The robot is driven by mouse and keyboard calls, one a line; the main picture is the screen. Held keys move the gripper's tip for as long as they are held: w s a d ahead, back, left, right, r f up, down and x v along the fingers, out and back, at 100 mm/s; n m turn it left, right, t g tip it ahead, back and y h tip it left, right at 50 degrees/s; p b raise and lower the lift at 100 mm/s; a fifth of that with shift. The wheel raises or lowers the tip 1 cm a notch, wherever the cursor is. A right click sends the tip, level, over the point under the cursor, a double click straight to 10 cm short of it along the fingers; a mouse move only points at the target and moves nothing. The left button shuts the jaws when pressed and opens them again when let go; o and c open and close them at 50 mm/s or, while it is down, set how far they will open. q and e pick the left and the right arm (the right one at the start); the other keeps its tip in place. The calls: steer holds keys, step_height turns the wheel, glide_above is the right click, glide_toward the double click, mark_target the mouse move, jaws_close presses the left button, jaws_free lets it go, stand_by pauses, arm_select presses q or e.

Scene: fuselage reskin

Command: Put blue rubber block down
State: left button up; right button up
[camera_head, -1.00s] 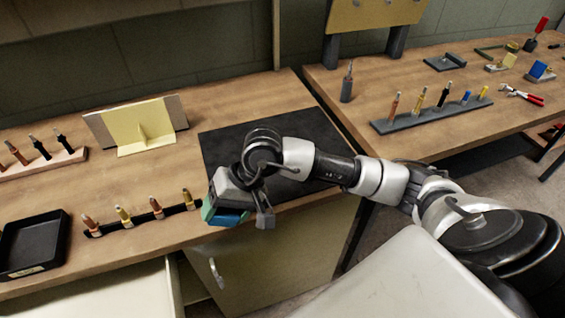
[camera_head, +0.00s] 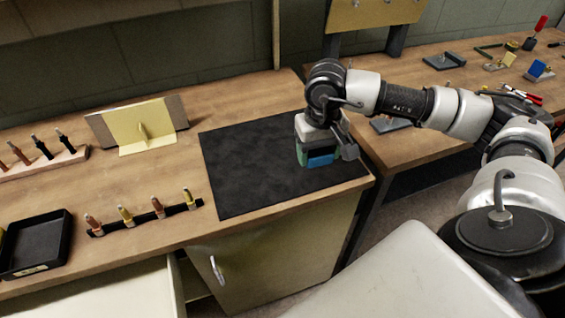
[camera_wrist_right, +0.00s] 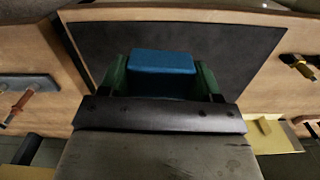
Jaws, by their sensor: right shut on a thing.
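The blue rubber block (camera_head: 321,160) is held between the jaws of my right gripper (camera_head: 318,156), over the right part of the black mat (camera_head: 245,170) on the left workbench. In the right wrist view the blue block (camera_wrist_right: 163,62) sits between the two green fingers of the gripper (camera_wrist_right: 163,80), with the mat (camera_wrist_right: 230,55) behind it. The block seems to be above the mat; the exact height is hard to tell. My left gripper is not in view.
A yellow panel on a stand (camera_head: 138,126) is at the back of the bench. A strip of several small tools (camera_head: 145,217) and a black tray (camera_head: 36,246) lie left of the mat. The mat surface is bare. A second bench (camera_head: 410,150) stands to the right.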

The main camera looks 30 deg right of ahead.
steer(key=p, duration=0.3)
glide_above(283, 164)
step_height(283, 164, down, 7)
steer(key=shift+r, duration=0.1)
step_height(283, 164, down, 3)
steer(key=shift+f+p, duration=0.2)
steer(key=shift+p, duration=0.2)
steer(key=shift+f, duration=0.2)
steer(key=shift+f+b, duration=0.35)
steer(key=shift+b, duration=0.1)
steer(key=o, duration=1.2)
steer(key=shift+r, duration=0.1)
